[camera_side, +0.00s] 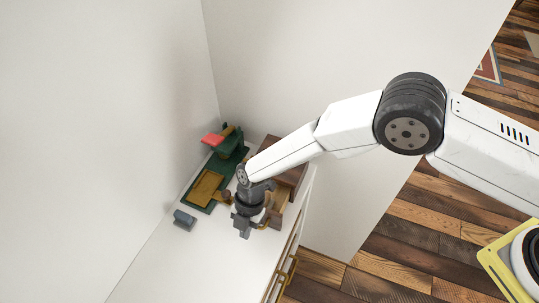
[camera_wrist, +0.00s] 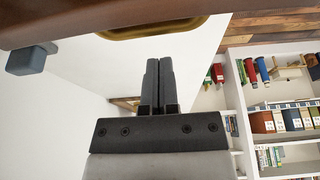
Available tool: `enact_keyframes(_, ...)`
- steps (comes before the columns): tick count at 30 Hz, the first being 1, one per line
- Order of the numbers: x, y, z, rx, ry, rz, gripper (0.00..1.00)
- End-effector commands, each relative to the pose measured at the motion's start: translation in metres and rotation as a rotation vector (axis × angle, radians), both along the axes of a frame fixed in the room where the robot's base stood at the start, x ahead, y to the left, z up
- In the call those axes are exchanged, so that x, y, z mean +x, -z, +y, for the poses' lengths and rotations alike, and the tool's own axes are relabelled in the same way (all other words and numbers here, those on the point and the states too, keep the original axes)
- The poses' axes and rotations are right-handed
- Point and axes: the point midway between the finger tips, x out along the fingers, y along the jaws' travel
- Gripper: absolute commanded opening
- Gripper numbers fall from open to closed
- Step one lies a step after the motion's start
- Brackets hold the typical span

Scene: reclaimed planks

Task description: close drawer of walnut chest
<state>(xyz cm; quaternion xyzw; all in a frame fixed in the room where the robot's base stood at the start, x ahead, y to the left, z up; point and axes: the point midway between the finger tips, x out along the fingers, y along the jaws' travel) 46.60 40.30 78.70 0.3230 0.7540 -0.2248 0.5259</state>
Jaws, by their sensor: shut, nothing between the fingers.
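The walnut chest (camera_side: 289,172) stands on the white cabinet top against the wall, in the side view. Its drawer (camera_side: 279,201) is pulled out, with pale wood inside and a brass handle (camera_side: 264,224) at the front. My gripper (camera_side: 243,231) points down just left of the drawer front, and my arm hides part of the chest. In the wrist view my gripper (camera_wrist: 159,62) has its fingers together with nothing between them. A brown wooden edge (camera_wrist: 85,11) and a brass handle (camera_wrist: 152,31) cross the top there. I cannot tell whether the fingers touch the drawer.
A dark green piece (camera_side: 229,150) with a red top, a tan tray (camera_side: 204,187) on a green base, and a blue-grey block (camera_side: 185,219) stand left of my gripper. The block also shows in the wrist view (camera_wrist: 32,58). The front of the white top (camera_side: 185,267) is clear.

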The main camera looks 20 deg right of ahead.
Motion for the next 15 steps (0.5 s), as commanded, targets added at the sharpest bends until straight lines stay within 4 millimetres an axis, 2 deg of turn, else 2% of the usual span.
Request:
enact_keyframes(6,0.011,0.004,-0.012,-0.002,0.001,0.000,0.00)
enact_keyframes(15,0.013,0.004,-0.015,-0.002,-0.002,0.000,0.00)
